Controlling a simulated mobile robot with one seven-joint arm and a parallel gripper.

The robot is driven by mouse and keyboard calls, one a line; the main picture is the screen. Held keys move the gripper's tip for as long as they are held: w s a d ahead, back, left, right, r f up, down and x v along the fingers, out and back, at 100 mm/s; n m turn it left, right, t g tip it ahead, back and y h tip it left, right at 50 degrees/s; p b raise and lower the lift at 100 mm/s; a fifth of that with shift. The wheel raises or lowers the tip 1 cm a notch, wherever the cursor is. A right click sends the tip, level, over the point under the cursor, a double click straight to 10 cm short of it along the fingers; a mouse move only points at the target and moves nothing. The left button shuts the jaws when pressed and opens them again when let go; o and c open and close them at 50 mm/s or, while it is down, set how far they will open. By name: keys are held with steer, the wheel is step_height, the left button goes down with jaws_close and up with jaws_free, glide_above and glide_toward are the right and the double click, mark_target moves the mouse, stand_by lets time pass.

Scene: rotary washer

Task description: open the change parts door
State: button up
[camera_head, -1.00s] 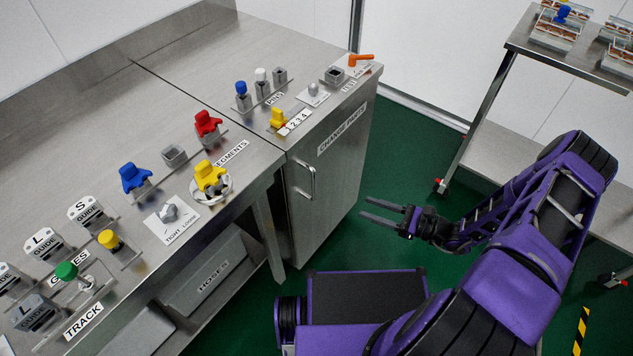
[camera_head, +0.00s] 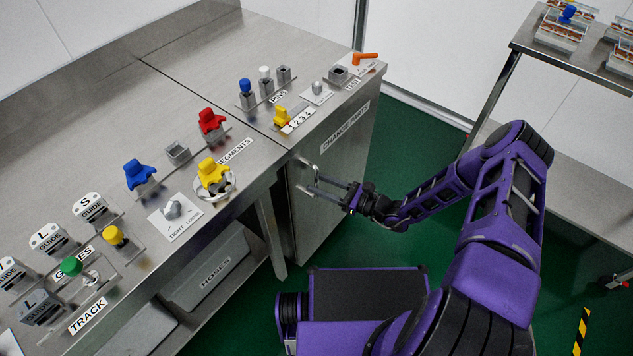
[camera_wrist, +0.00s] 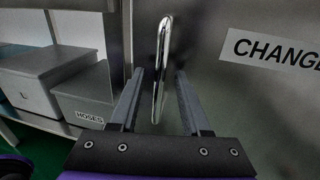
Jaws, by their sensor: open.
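The change parts door (camera_head: 336,186) is the grey metal front under the CHANGE PARTS label (camera_head: 345,127), and it looks shut. Its upright bar handle (camera_head: 309,172) is near the door's left edge. In the wrist view the handle (camera_wrist: 162,68) stands between the two fingers of my gripper (camera_wrist: 155,88), nearer the left finger. My gripper (camera_head: 322,187) is open at the handle in the head view, with a finger on each side. Whether either finger touches the bar cannot be told. The label also shows in the wrist view (camera_wrist: 275,50).
The steel bench top (camera_head: 100,130) carries several coloured parts and holders. Grey bins, one marked HOSES (camera_head: 215,270), sit on the shelf left of the door. A steel cart (camera_head: 580,75) stands at the right.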

steer(key=shift+w+a, duration=0.3)
steer(key=shift+a, duration=0.3)
jaws_close()
stand_by(1.1)
